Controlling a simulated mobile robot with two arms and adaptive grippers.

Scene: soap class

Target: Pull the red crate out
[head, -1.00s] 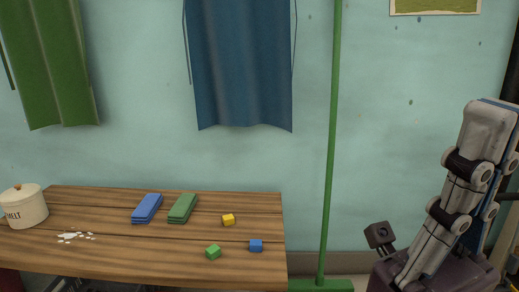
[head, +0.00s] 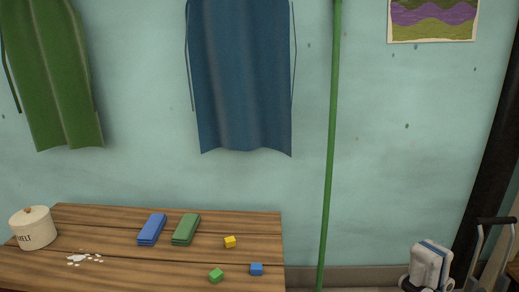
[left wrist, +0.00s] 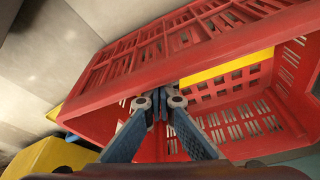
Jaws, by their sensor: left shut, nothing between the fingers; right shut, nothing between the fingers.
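The red crate (left wrist: 235,45) fills much of the left wrist view, with slotted walls and a thick rim. It appears tilted in that view. My left gripper (left wrist: 160,100) is shut and empty, its blue fingers together in front of the crate's rim and opening. Whether the fingertips touch the crate I cannot tell. The red crate is not in the head view.
A yellow crate-like thing (left wrist: 48,157) is at the left wrist view's lower left; a yellow strip (left wrist: 228,67) crosses the red crate's opening. A wooden table (head: 120,275) bears a lidded pot (head: 33,232) and blocks. A green pole (head: 331,150) and a trolley handle (head: 495,222) stand further right.

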